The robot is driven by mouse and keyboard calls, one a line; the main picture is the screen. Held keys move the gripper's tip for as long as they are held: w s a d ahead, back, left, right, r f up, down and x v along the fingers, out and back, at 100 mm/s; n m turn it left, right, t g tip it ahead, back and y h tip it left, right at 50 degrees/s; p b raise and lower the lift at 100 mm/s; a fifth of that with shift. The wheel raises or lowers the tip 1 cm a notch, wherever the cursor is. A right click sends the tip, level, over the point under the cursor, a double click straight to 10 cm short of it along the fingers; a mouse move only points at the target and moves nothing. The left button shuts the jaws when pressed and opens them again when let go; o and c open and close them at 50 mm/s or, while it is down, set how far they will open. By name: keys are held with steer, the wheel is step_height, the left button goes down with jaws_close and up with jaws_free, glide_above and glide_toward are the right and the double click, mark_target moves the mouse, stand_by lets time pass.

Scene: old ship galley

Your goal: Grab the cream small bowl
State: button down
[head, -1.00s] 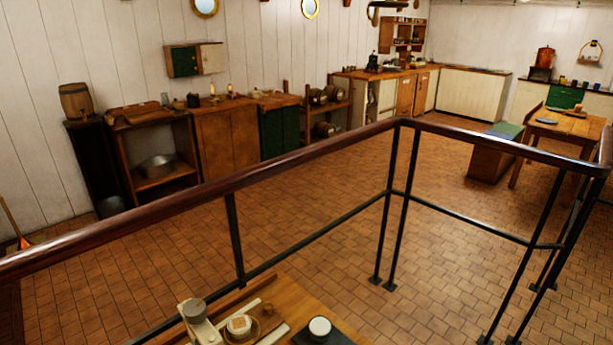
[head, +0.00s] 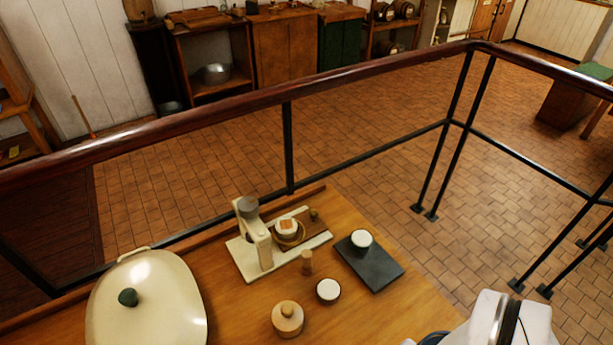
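Two small round cream-white pieces are in the head view, and either could be the cream small bowl. One small round piece (head: 328,290) has a pale top and a darker rim, and stands on bare wood in the middle of the table. The other, a small whitish cup-like piece (head: 361,239), stands on a dark slab (head: 372,265) just behind and to the right. At this size I cannot tell which is the bowl. Nothing touches or covers either one. My gripper does not show in this view.
A white-and-dark shape (head: 535,325) fills the lower right. A railing (head: 289,150) runs behind.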

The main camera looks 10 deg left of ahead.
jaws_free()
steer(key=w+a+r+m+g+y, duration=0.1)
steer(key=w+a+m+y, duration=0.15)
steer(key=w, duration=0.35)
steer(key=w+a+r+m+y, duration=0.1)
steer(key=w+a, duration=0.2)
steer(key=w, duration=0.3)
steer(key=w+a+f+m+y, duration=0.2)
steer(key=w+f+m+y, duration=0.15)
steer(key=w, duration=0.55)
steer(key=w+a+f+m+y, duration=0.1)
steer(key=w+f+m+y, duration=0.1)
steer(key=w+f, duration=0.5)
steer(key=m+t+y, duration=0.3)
glide_toward(288, 225)
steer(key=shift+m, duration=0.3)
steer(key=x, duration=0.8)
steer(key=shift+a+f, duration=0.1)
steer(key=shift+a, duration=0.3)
